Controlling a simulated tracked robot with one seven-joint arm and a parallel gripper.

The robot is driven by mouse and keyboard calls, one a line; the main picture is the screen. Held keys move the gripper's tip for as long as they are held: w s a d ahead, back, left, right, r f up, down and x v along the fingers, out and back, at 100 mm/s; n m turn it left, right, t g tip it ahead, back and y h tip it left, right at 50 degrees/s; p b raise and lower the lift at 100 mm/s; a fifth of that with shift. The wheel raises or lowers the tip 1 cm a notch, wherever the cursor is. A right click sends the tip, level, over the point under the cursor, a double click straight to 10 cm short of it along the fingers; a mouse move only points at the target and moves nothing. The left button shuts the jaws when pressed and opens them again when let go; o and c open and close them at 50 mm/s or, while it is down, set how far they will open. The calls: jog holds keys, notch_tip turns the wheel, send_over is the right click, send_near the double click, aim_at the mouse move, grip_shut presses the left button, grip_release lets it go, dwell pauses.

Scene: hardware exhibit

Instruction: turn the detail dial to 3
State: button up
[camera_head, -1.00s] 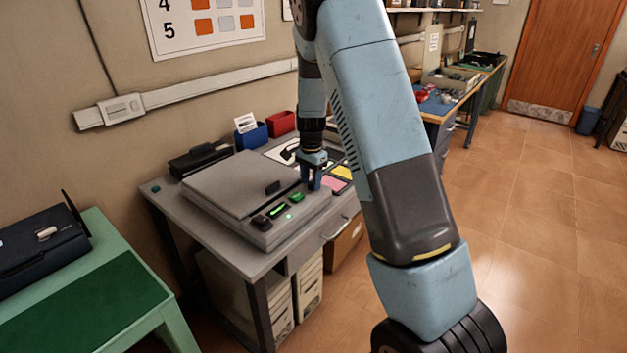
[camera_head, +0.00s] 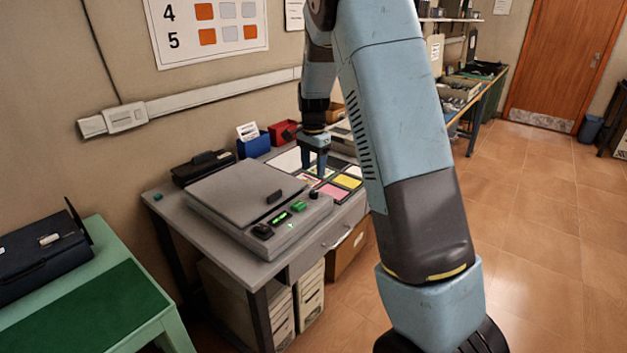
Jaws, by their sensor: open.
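A grey flat-lidded machine (camera_head: 225,205) sits on the grey desk. Its front strip carries a black control (camera_head: 262,231), a lit green display (camera_head: 280,218), a green button (camera_head: 299,206) and a small dark round knob (camera_head: 314,195) at the right end. The knob looks like the detail dial; its marks and setting are too small to read. My gripper (camera_head: 314,170) points down, open and empty, behind and above the knob, apart from it. It appears over the coloured cards beside the machine.
Pink and yellow cards (camera_head: 348,181) lie on the desk to the right. A blue bin (camera_head: 253,145) and a red bin (camera_head: 283,133) stand at the back, with a black device (camera_head: 203,167) to their left. A green table (camera_head: 100,290) stands at left.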

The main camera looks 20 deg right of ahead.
jog(key=shift+r, duration=2.55)
jog(key=s+d+r+n+t+y, duration=0.1)
jog(key=s+r+n, duration=0.2)
jog(key=s+r, duration=0.5)
jog(key=s+r+n+t, duration=0.2)
jog(key=s+r, duration=0.3)
jog(key=s, duration=0.4)
jog(key=s+r+n+t+h, duration=0.1)
jog(key=s+n, duration=0.6)
jog(key=s, duration=1.3)
jog(key=shift+s+r+t, duration=0.15)
jog(key=shift+s+t, duration=0.15)
jog(key=shift+t, duration=0.5)
jog(key=shift+a, duration=0.1)
